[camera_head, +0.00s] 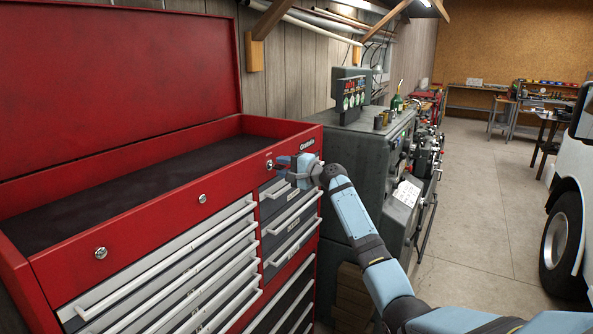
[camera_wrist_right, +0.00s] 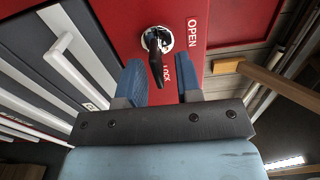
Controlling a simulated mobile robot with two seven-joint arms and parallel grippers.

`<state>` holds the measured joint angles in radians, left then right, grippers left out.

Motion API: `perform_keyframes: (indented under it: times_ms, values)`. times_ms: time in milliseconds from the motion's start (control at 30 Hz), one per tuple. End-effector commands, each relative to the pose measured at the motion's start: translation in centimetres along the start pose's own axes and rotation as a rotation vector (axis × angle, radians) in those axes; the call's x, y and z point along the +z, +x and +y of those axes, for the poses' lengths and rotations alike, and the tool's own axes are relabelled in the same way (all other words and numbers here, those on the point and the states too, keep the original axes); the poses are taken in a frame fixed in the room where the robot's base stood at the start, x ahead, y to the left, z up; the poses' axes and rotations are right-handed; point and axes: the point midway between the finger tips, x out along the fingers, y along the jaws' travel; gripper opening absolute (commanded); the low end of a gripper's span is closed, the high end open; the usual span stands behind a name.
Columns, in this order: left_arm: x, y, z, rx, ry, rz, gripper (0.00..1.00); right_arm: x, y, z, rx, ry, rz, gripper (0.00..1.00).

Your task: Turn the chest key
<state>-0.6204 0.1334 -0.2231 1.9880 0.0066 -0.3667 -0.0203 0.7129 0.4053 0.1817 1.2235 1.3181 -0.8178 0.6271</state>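The red tool chest (camera_head: 150,222) stands at the left with its lid raised. My right gripper (camera_wrist_right: 161,76) is open, with a blue finger on each side of the key and a visible gap to each. In the head view my right gripper (camera_head: 285,166) is at the chest's upper right front corner, by the rightmost lock (camera_head: 270,164). The key is hard to make out there. My left gripper is out of view.
Two more silver locks (camera_head: 202,199) sit along the chest's front, above drawers with protruding white handles (camera_head: 215,245). A grey machine (camera_head: 362,160) stands close to the right of the chest. The concrete floor (camera_head: 485,215) is open between it and a white vehicle (camera_head: 572,185).

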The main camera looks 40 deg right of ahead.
Motion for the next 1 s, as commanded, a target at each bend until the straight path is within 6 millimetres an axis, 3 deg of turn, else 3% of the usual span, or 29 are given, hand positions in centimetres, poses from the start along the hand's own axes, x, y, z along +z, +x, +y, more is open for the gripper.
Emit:
perform_keyframes:
  times_ms: [400,600,800,1000]
  values:
    - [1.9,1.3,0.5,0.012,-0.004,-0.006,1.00,0.0,-8.6,0.4,0.002,-0.003,0.001,0.32]
    - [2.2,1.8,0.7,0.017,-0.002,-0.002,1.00,0.0,-11.9,0.2,0.001,-0.002,0.001,0.32]
    - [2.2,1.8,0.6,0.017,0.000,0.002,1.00,0.0,-13.3,0.0,0.000,0.000,0.000,0.32]
    - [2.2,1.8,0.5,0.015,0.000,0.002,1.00,0.0,-13.3,0.0,0.000,0.000,0.000,0.32]
